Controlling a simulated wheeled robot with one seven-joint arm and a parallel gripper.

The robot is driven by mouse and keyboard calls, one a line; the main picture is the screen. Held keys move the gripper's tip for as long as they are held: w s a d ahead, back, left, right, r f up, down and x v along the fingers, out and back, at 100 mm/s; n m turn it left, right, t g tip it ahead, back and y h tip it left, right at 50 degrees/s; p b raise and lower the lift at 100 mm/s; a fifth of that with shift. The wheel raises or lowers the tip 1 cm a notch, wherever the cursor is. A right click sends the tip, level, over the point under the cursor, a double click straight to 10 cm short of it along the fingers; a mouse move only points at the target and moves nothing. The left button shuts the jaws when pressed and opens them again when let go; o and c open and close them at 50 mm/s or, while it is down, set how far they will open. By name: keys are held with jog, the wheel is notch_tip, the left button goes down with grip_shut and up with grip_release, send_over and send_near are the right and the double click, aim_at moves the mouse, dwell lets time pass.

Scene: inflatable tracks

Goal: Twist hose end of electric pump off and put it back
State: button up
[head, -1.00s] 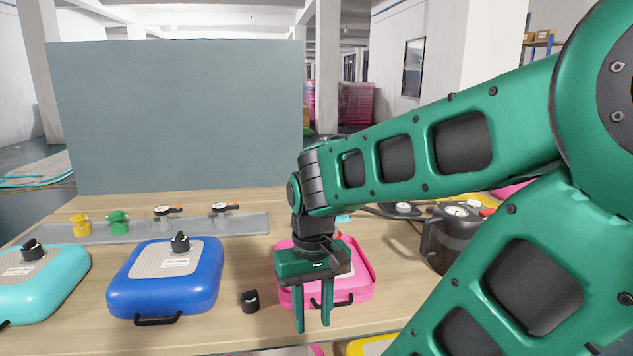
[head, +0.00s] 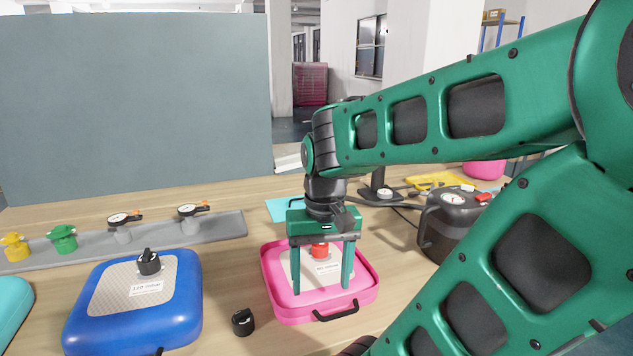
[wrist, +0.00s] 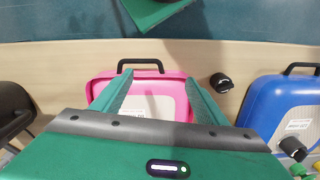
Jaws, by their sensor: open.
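The electric pump (head: 452,228) is a dark grey body with a handle, a round gauge and a red part on top. It stands right of the pink inflatable pad, partly behind my arm. A thin black hose (head: 403,206) shows at its left; its end is hard to make out. A red cap (head: 320,250) shows between the fingers. In the wrist view, the dark pump (wrist: 12,105) is at the left edge and the pink pad lies between my fingers.
A loose black cap (head: 243,321) lies on the table between the pink pad and the blue pad (head: 180,310). A grey rail (head: 150,236) with gauges and yellow and green fittings lies behind. A gauge stand (head: 383,190) and yellow item (head: 437,181) are behind the pump.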

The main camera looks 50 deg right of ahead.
jog(key=w+d+r+m, duration=0.4)
jog(key=d, duration=0.1)
jog(key=w+d+r+m, duration=0.4)
jog(key=d+m, duration=0.1)
jog(key=w+d+r+m, duration=0.4)
jog(key=d, duration=0.1)
jog(key=shift+w+r, duration=0.15)
jog(key=shift+w, duration=0.05)
notch_tip(320, 180, down, 11)
jog(key=shift+d+r, duration=0.1)
jog(key=shift+r, duration=0.1)
jog(key=c, duration=1.1)
jog(key=m, duration=0.4)
jog(key=shift+c, duration=0.2)
jog(key=shift+m, duration=0.9)
